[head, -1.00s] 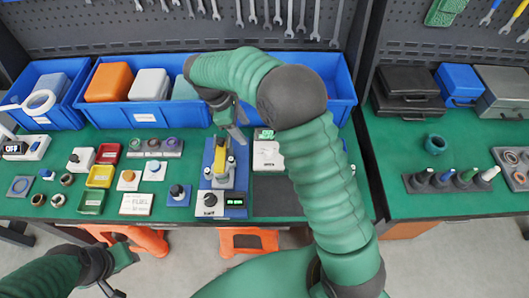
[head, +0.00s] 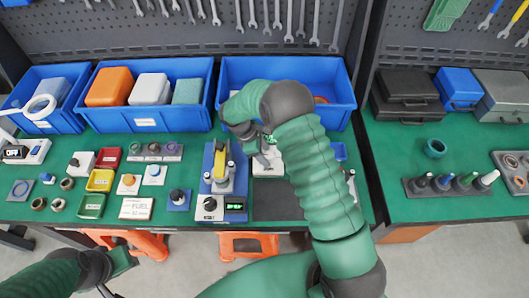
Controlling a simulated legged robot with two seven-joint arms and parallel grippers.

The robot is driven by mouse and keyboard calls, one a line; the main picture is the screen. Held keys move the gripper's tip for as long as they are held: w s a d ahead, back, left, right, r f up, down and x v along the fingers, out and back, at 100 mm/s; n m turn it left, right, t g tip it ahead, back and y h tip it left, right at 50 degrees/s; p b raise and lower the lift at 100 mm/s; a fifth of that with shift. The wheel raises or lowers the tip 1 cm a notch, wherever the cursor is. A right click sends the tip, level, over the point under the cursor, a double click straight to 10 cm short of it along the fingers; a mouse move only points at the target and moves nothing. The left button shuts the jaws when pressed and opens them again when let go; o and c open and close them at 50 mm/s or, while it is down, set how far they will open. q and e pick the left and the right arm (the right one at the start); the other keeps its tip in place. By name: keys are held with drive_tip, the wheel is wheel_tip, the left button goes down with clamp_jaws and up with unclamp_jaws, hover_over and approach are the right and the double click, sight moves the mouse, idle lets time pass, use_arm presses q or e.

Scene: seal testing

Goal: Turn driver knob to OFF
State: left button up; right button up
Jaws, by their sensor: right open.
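A blue fixture (head: 207,165) with a yellow clamp-like part stands on the bench. On its white front base is a black round knob (head: 210,203), beside a small display lit green (head: 235,206). I cannot read the knob's marking or setting. My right gripper (head: 266,158) is open and empty, to the right of the yellow part and well behind the knob, apart from it. The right forearm hides part of the bench to its right. My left gripper (head: 108,288) is low at the bottom left, off the bench; its jaws are partly cut off.
Blue bins (head: 146,118) line the back of the bench. Small trays, rings and knobbed blocks crowd the left side, including a blue block with a black knob (head: 177,195). A dark mat (head: 275,205) lies right of the fixture, with its front part clear.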

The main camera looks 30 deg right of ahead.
drive_tip(key=shift+d+f, duration=0.3)
drive_tip(key=shift+d, duration=0.05)
use_arm(q)
drive_tip(key=shift+d, duration=0.15)
use_arm(e)
drive_tip(key=shift+a+r, duration=0.15)
clamp_jaws()
drive_tip(key=shift+w+m, duration=0.2)
drive_tip(key=shift+m, duration=0.2)
drive_tip(key=shift+w+r+m+g+y, duration=0.1)
drive_tip(key=shift+m+g+y, duration=0.25)
drive_tip(key=shift+m, duration=0.55)
use_arm(q)
drive_tip(key=shift+f+b, duration=0.35)
drive_tip(key=shift+b, duration=0.05)
use_arm(e)
drive_tip(key=shift+d+m+g+y, duration=0.15)
drive_tip(key=shift+m+g+y, duration=0.25)
drive_tip(key=shift+m, duration=0.9)
drive_tip(key=shift+d+m+g+y, duration=0.15)
drive_tip(key=shift+m+g+y, duration=0.15)
drive_tip(key=shift+m, duration=1)
unclamp_jaws()
drive_tip(key=shift+f, duration=0.2)
drive_tip(key=shift+r, duration=0.1)
